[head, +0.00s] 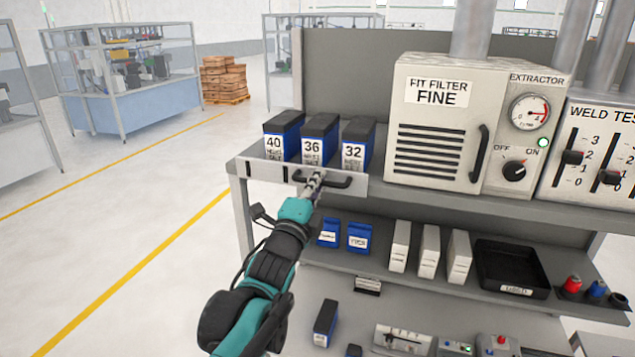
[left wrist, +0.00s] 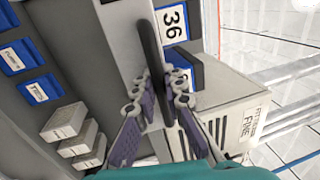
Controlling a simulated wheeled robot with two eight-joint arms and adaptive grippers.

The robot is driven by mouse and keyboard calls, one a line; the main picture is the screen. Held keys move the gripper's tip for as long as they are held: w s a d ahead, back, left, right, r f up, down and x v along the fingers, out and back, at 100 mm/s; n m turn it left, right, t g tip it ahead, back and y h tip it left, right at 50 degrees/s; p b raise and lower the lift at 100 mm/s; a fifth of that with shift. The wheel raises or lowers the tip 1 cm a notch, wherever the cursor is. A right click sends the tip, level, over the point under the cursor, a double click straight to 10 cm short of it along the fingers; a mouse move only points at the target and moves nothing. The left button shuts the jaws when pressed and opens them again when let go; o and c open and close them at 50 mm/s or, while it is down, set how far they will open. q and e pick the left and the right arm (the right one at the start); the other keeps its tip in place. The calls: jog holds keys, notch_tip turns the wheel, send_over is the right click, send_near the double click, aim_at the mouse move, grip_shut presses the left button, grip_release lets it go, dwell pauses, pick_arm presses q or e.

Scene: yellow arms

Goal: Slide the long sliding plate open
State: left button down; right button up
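The long sliding plate (head: 265,172) is a light grey strip along the shelf's front edge at the left end, below the blue boxes. A black bar handle (head: 342,182) is on its face. The fingers hide part of the handle. My right gripper is not in view.
Blue boxes marked 40 (head: 274,146), 36 (head: 312,146) and 32 (head: 352,156) stand behind the plate. The fit filter (head: 430,130) stands to their right. A lower shelf (head: 375,262) holds small boxes and a black tray (head: 512,270). Open floor lies left.

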aim_at(324, 190)
pick_arm(q)
notch_tip(324, 190, down, 5)
jog(key=b, duration=0.3)
jog(key=shift+b, duration=0.3)
jog(key=shift+r, duration=0.1)
jog(key=c, duration=1.9)
grip_release()
jog(key=shift+o, duration=0.2)
jog(key=shift+s, duration=0.1)
jog(key=v, duration=1.2)
